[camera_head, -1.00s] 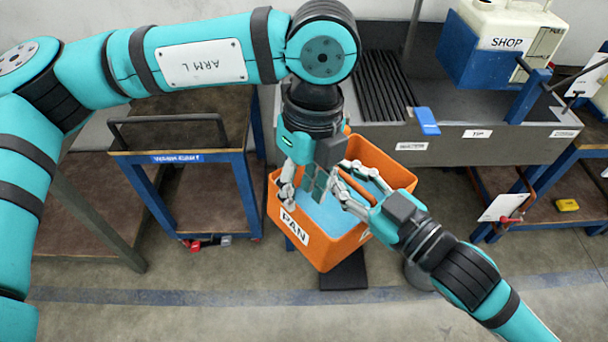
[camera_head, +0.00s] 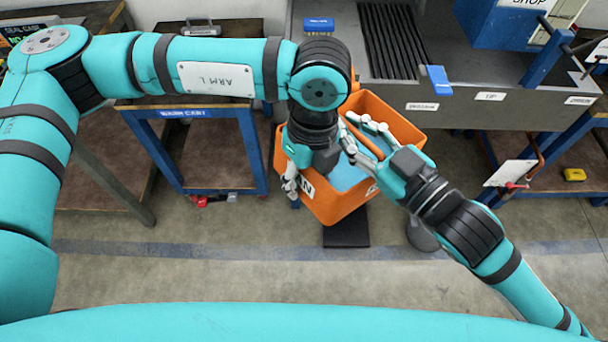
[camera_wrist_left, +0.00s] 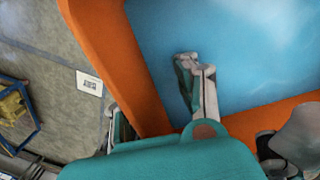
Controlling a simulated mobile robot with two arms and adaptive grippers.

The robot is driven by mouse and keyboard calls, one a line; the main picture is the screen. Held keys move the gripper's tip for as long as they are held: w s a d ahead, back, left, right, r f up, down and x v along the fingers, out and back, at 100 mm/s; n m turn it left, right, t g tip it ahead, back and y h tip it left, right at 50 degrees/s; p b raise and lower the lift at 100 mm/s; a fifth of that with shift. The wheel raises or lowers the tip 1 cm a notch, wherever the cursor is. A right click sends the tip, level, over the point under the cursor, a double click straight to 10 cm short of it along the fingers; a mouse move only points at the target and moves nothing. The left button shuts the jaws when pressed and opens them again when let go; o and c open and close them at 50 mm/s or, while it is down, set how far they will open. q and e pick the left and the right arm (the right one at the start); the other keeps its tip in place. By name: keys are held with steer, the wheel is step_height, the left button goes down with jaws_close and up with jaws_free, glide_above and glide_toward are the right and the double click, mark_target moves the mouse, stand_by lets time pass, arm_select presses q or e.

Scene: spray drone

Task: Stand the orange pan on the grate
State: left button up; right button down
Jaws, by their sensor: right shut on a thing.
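The orange pan (camera_head: 345,205) is an open tub with blue inside, in front of the grey bench in the head view; its wall (camera_wrist_left: 107,50) shows in the left wrist view. The grate (camera_head: 388,42) is a dark slatted panel on the bench behind it. My right gripper (camera_head: 354,138) is shut on the pan's orange bar handle at the middle. My left gripper (camera_head: 302,168) is at the pan's left wall, partly hidden by its own wrist. In the left wrist view its fingers straddle the wall, one inside, one outside, and look apart. Contact is unclear.
Blue blocks (camera_head: 437,80) and (camera_head: 319,24) sit at the edges of the grate area. A blue-framed cart (camera_head: 205,115) stands left of the pan. A dark plate (camera_head: 346,232) lies on the floor below the pan. Open floor lies in front.

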arm_select(q)
steer(key=c, duration=0.4)
arm_select(e)
steer(key=shift+r, duration=0.2)
arm_select(q)
jaws_close()
steer(key=shift+w+r, duration=0.1)
arm_select(e)
steer(key=shift+s+a+f, duration=0.1)
arm_select(q)
steer(key=shift+d+r, duration=0.15)
arm_select(e)
steer(key=c, duration=1.3)
jaws_free()
steer(key=shift+f, duration=0.1)
